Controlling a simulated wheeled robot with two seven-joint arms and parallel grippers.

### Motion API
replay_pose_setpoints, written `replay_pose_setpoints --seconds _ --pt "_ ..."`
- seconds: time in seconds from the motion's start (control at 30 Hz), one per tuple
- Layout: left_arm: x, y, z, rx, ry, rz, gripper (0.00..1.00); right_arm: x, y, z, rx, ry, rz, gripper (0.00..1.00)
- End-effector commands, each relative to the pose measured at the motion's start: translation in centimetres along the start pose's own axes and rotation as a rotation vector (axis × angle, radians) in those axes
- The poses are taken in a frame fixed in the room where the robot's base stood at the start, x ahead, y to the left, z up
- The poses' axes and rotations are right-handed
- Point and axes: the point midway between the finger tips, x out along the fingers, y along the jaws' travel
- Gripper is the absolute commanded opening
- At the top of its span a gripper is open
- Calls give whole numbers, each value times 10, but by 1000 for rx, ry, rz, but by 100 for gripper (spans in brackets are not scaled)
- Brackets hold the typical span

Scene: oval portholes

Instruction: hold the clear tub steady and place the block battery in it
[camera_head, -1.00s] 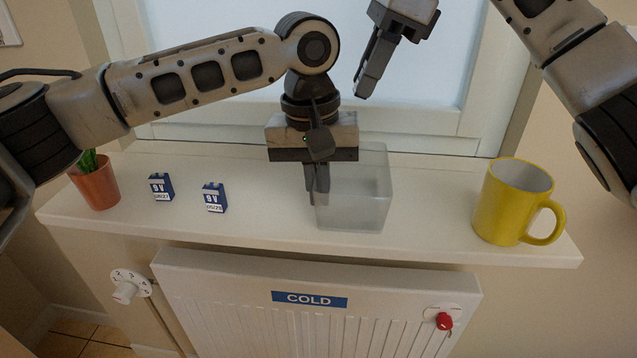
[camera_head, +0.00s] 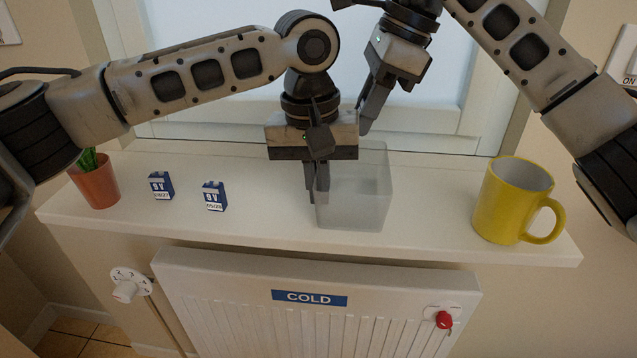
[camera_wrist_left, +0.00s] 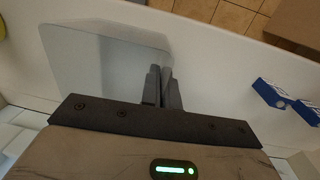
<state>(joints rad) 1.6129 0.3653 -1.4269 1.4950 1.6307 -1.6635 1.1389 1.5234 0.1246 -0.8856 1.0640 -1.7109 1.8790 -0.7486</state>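The clear tub (camera_head: 358,200) stands upright on the white sill, right of the middle. It also shows in the left wrist view (camera_wrist_left: 100,65). My left gripper (camera_head: 317,185) points down at the tub's left side, its fingers close together with the tub wall apparently between them. Two blue-and-white 9V block batteries stand left of the tub: one farther left (camera_head: 161,186), one nearer the tub (camera_head: 214,197). Their small date labels are hard to read. My right gripper (camera_head: 368,115) hangs behind and above the tub, fingers down; its opening is unclear and no battery shows in it.
A yellow mug (camera_head: 505,205) stands at the sill's right end, a potted plant (camera_head: 98,185) at its left end. A radiator (camera_head: 310,305) with a COLD label is below the sill's front edge. The window (camera_head: 240,120) is behind. Sill between batteries and tub is clear.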

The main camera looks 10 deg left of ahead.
Motion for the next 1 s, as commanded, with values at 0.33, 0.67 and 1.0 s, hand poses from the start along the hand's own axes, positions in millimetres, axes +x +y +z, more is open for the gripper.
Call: replay_pose_setpoints --seconds 0.33,0.67,1.0 --pt "0 0 0 0 0 0 0 23 0 -9 1 1 1 1" --pt "0 0 0 0 0 0 0 45 0 -17 0 1 1 1" --pt "0 0 0 0 0 0 0 59 0 -22 0 1 0 1"
